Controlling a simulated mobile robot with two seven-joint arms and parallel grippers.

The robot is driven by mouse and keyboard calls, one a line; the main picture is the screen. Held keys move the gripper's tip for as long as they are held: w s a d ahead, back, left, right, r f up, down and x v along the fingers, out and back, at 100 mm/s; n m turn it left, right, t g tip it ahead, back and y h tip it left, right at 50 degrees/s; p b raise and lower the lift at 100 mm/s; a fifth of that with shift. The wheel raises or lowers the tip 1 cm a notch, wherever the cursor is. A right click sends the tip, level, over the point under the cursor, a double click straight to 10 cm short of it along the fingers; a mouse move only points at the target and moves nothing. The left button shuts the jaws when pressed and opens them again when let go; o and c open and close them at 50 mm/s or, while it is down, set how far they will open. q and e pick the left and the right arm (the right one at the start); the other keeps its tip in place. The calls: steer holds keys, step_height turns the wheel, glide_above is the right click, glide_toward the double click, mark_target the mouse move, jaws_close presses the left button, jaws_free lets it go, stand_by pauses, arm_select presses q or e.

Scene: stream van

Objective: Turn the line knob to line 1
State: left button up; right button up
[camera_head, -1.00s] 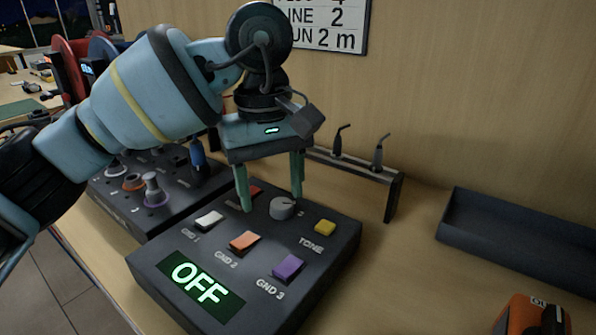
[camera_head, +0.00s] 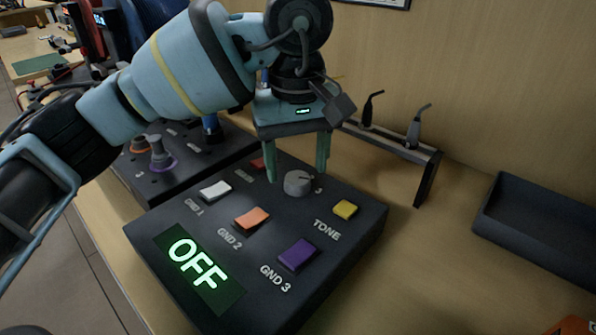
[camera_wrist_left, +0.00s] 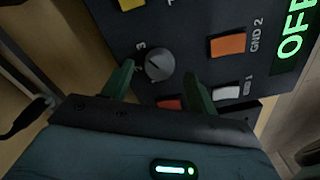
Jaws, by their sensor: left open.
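The line knob (camera_head: 298,183) is a round grey dial on the dark control box (camera_head: 345,262), with a "3" printed beside it. In the left wrist view the knob (camera_wrist_left: 159,64) has a thin pointer line on its face. My left gripper (camera_head: 297,172) points down at the knob with its green fingers apart. In the wrist view the fingers (camera_wrist_left: 157,80) lie on either side of the knob's near side, and nothing is between them. I cannot tell how high the tips are above the box. The display (camera_head: 198,268) reads OFF. My right gripper is not in view.
The box also carries white (camera_head: 215,190), orange (camera_head: 252,218), purple (camera_head: 298,254), yellow (camera_head: 345,209) and red (camera_head: 257,163) buttons close to the knob. A rack (camera_head: 428,180) with two dark tools stands behind. A dark tray (camera_head: 540,232) lies at right.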

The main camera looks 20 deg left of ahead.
arm_select(q)
steer(key=shift+f, duration=1.05)
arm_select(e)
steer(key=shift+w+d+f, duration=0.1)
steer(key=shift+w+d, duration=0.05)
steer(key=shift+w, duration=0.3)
arm_select(q)
steer(key=c, duration=1)
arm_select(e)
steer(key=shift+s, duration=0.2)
